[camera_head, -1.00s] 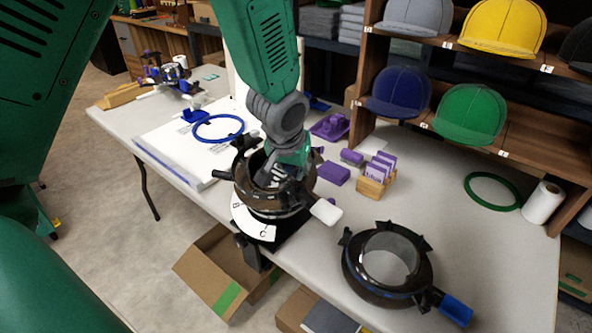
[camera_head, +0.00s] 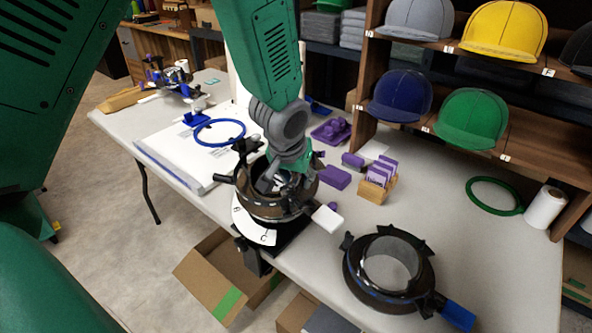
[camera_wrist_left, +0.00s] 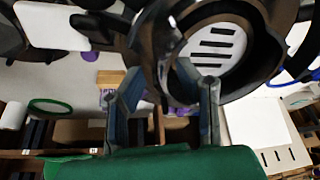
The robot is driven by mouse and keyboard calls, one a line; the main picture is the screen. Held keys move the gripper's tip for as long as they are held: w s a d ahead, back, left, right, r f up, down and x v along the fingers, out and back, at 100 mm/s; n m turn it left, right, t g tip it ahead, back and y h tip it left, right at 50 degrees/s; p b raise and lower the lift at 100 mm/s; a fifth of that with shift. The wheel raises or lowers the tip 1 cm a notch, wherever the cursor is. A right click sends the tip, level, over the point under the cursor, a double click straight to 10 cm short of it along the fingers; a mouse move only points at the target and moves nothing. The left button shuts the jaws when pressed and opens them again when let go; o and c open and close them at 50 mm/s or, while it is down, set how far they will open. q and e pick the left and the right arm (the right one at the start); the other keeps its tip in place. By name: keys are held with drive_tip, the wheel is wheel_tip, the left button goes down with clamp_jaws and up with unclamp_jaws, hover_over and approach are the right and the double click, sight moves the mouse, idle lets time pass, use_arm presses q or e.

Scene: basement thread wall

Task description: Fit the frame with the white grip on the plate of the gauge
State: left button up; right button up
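The frame with the white grip is a dark brown ring (camera_head: 285,211) with black clamps; its white grip (camera_head: 327,218) points right. It sits over the gauge (camera_head: 255,228), whose pale scale shows below the ring. My left gripper (camera_head: 270,182) reaches down at the ring. My right gripper is not in view.
A similar frame with a blue grip (camera_head: 352,292) lies at the table's front right. Purple blocks (camera_head: 334,177) and a wooden card holder (camera_head: 378,190) stand behind the gauge. A blue hoop (camera_head: 219,121) lies on a white board. An open cardboard box (camera_head: 212,282) is below the edge.

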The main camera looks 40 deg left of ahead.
use_arm(q)
drive_tip(key=v, duration=1.1)
drive_tip(key=shift+s+r, duration=0.2)
drive_tip(key=shift+r, duration=0.15)
